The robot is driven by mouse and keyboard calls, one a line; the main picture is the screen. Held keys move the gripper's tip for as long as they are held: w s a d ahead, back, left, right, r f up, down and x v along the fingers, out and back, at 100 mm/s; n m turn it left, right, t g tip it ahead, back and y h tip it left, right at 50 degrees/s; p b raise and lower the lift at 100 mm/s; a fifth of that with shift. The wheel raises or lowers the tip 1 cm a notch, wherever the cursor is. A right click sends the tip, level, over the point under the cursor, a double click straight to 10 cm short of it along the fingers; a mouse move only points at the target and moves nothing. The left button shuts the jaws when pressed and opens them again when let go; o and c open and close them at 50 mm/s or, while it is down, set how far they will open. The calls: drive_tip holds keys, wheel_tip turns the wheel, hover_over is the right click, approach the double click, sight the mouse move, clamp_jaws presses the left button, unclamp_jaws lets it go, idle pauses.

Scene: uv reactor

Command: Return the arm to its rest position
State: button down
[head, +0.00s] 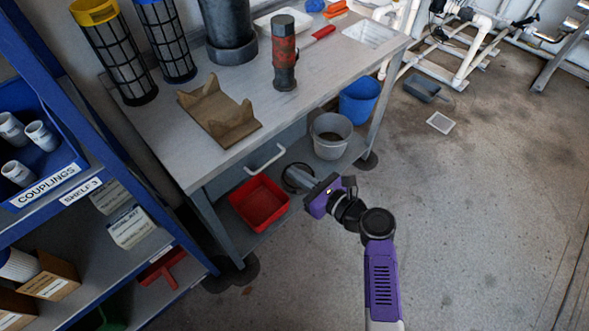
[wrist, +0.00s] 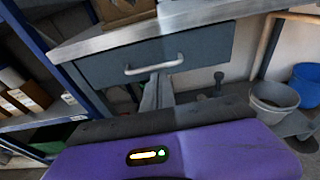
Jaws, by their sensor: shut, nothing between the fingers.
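My purple arm reaches up from the bottom right in the head view. My gripper (head: 296,177) is in front of the workbench, below its top and close to the drawer (head: 258,150) with its pale bar handle (head: 267,160). In the wrist view my gripper (wrist: 158,78) has its fingers together and nothing between them. The fingertips appear just below the drawer handle (wrist: 155,64); I cannot tell whether they touch it. The drawer looks shut.
On the bench (head: 165,150) are a brown cradle (head: 218,112), mesh cylinders, a dark vessel and a red-and-black cylinder (head: 284,60). A red bin (head: 259,203), grey bucket (head: 331,135) and blue bucket (head: 360,99) are below.

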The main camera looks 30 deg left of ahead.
drive_tip(key=p+v, duration=0.1)
drive_tip(key=v, duration=0.7)
drive_tip(key=shift+s, duration=0.1)
